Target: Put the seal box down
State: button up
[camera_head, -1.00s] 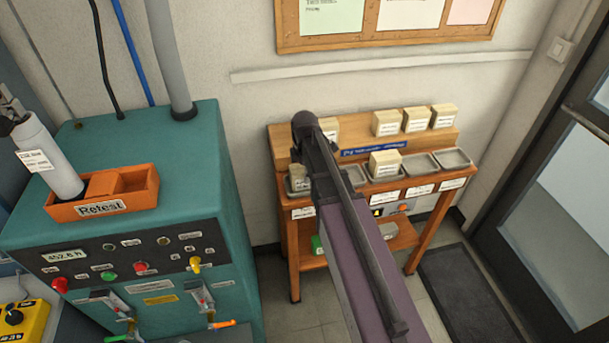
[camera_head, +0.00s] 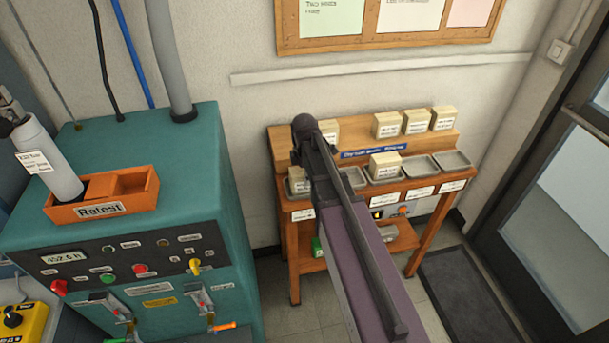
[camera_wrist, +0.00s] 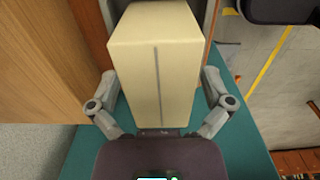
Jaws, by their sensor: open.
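A cream box, which I take to be the seal box (camera_wrist: 155,65), fills the middle of the wrist view, with a dark line down its face. My gripper (camera_wrist: 158,88) is open, with a finger on either side of this box; whether they touch it is unclear. In the head view my arm reaches to the left end of the wooden bench (camera_head: 291,240) and hides most of the gripper. A small labelled box (camera_head: 299,181) shows at the leftmost tray there, beside my arm; it is probably the same box.
Several similar boxes (camera_head: 416,122) stand on the bench's raised back shelf. Another box (camera_head: 385,166) sits in a middle tray. Two trays to its right, including the rightmost tray (camera_head: 452,160), are empty. A teal machine (camera_head: 170,150) with an orange Retest bin (camera_head: 140,202) stands left.

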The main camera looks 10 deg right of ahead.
jog(key=shift+r, duration=0.2)
notch_tip(320, 180, up, 12)
jog(key=p, duration=1.2)
jog(key=shift+s+f, duration=0.1)
dwell(0.6)
jog(key=s+m, duration=1.6)
jog(key=m, duration=0.2)
jog(key=shift+w, duration=0.1)
dwell(1.9)
